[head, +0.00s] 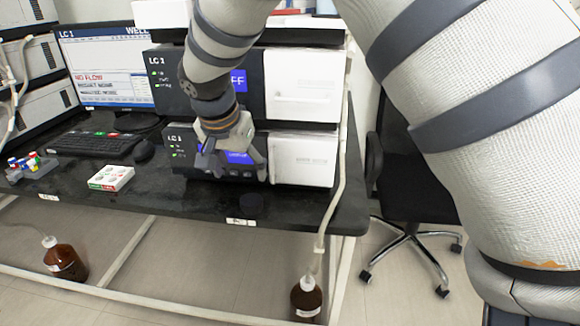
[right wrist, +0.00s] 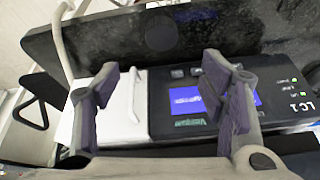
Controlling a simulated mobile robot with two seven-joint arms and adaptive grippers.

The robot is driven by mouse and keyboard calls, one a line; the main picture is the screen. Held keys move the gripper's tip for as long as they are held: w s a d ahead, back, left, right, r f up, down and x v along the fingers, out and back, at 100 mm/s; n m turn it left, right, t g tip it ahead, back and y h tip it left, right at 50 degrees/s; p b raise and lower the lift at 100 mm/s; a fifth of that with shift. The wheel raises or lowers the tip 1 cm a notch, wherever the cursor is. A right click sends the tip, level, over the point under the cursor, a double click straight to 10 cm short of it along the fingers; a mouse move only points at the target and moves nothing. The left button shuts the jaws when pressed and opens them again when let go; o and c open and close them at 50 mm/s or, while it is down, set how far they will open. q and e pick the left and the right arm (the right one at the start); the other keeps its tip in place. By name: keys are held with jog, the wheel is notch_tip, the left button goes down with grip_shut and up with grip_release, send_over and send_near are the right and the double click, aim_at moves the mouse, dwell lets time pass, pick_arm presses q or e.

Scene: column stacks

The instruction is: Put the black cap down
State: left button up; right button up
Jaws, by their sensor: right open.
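A flat, dark round disc, which looks like the black cap (head: 240,221), lies on the black bench top (head: 185,199) near its front edge. In the right wrist view the disc (right wrist: 161,33) shows beyond the fingertips, on the dark bench surface. My right gripper (head: 234,168) is in front of the lower LC 1 unit, above and behind the disc. Its two fingers (right wrist: 160,76) are spread apart with nothing between them, clear of the disc. My left gripper is not in view.
The lower LC 1 unit (head: 303,157) stands close behind my right gripper. A white tube (head: 340,170) hangs at the bench's right end. A white box (head: 111,178) and a vial rack (head: 30,166) are to the left. Brown bottles (head: 306,299) stand below.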

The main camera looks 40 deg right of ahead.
jog(key=s+a+f+n+g+y, duration=0.15)
jog(key=s+f, duration=0.25)
jog(key=f, duration=0.4)
jog(key=s+a+f+n+y, duration=0.1)
jog(key=s+a+f+n, duration=0.1)
jog(key=s+f, duration=0.35)
jog(key=s+a+f+n+g+y, duration=0.1)
jog(key=s+a+f+n+g, duration=0.2)
jog(key=s+f, duration=1.1)
jog(key=s+f+n, duration=0.2)
jog(key=s+n, duration=0.2)
jog(key=s, duration=1.5)
jog(key=shift+s+d+n+g, duration=0.2)
jog(key=shift+n+g, duration=0.15)
